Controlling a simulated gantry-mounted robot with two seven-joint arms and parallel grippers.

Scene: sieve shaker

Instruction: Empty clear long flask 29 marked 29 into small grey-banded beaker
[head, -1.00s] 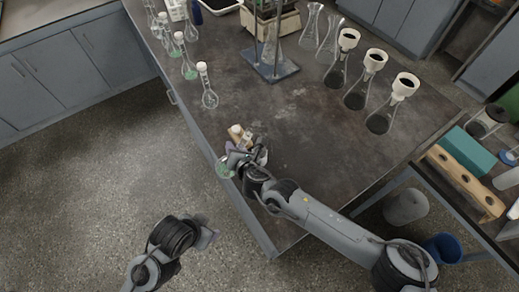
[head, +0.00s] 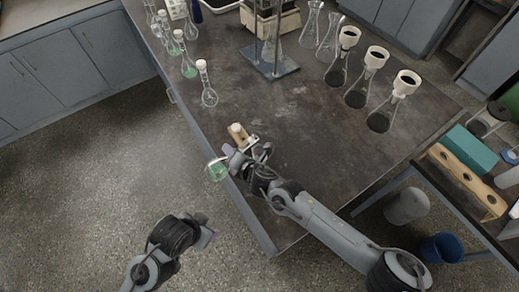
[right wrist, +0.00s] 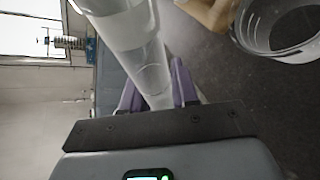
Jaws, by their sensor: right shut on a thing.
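My right gripper (head: 232,155) is shut on the neck of a glass flask (head: 217,170) with green liquid in its round bulb. The flask is tilted, its bulb out past the table's front edge. In the right wrist view its clear neck (right wrist: 145,60) passes between the purple fingertips (right wrist: 155,92). I cannot read a number on it. A clear glass vessel with a grey band (right wrist: 245,28), likely the small beaker, stands at the upper right of that view; the gripper mostly hides that spot in the head view. My left gripper (head: 208,234) hangs over the floor, its jaws unclear.
A tan block with a pale top (head: 238,135) is just behind my right gripper. Several flasks (head: 209,96) line the table's left side. Three dark-filled flasks with white funnels (head: 356,93) stand at the right. The middle of the table (head: 290,125) is clear.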

